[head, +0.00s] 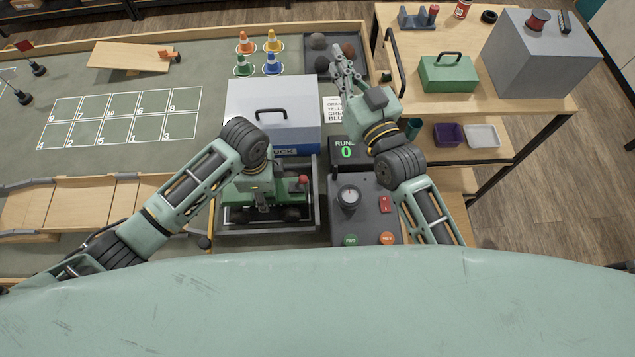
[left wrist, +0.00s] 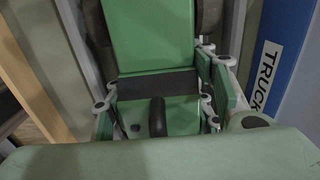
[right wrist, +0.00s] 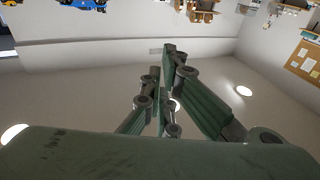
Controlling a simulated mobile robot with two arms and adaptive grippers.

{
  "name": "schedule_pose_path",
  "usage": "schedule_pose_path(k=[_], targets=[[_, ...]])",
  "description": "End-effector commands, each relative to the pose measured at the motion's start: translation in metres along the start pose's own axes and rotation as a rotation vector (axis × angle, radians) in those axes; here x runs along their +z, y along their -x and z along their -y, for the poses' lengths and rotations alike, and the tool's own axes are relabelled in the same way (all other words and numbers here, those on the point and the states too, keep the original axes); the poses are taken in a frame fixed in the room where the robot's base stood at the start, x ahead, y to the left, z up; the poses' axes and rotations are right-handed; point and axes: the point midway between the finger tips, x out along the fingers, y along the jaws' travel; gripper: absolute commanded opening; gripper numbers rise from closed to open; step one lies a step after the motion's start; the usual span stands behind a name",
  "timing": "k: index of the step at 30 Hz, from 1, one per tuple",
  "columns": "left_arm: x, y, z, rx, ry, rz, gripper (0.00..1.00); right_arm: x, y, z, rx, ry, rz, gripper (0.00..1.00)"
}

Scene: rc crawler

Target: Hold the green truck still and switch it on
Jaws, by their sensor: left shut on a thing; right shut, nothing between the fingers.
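The green truck (head: 288,190) sits in a grey tray (head: 318,205) in front of the blue-and-white box in the head view. A small red part (head: 303,179) shows at its right side; I cannot tell its setting. My left gripper (head: 263,205) reaches down over the truck and is shut on it. In the left wrist view, the truck's green body (left wrist: 155,35) lies between the fingers, with a dark band and a black peg. My right gripper (head: 340,55) is raised beyond the console, shut and empty. In the right wrist view its fingers (right wrist: 170,65) point at walls and ceiling.
A grey console (head: 365,215) with a knob and coloured buttons stands right of the tray. The "RUNS 0" display (head: 347,152) is behind it. The blue-and-white box (head: 272,105) stands behind the truck.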

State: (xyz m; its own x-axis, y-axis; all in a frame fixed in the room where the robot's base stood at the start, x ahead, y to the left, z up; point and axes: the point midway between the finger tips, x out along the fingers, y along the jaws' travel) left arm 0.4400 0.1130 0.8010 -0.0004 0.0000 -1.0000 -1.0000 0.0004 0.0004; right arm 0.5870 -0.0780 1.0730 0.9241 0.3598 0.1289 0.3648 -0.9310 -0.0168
Motion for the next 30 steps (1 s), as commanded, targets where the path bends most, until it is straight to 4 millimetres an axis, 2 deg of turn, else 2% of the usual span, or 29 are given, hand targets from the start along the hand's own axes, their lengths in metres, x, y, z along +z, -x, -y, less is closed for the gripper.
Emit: schedule_pose_path(k=[1,6,9,12,17,24,27,30], targets=[[0.000,0.001,0.001,-0.002,0.001,0.000,0.03,0.022,0.011,-0.001,0.017,-0.114,0.064,0.00],[0.000,0.001,0.001,-0.002,0.001,0.000,0.03,0.086,0.051,0.012,0.045,-0.506,0.251,0.00],[0.000,0.001,0.001,-0.002,0.001,0.000,0.03,0.113,0.077,0.028,0.045,-0.738,0.335,0.00],[0.000,0.001,0.001,-0.002,0.001,0.000,0.03,0.129,0.104,0.047,0.034,-0.966,0.393,0.00],[0.000,0.001,0.001,-0.002,0.001,0.000,0.03,0.132,0.138,0.072,0.001,-1.268,0.422,0.00],[0.000,0.001,0.001,-0.002,0.001,0.000,0.03,0.117,0.172,0.088,-0.052,-1.579,0.384,0.00],[0.000,0.001,0.001,-0.002,0.001,0.000,0.03,0.108,0.184,0.090,-0.075,-1.684,0.350,0.00],[0.000,0.001,0.001,-0.002,0.001,0.000,0.03,0.118,0.201,0.080,-0.117,-1.607,0.428,0.00]])
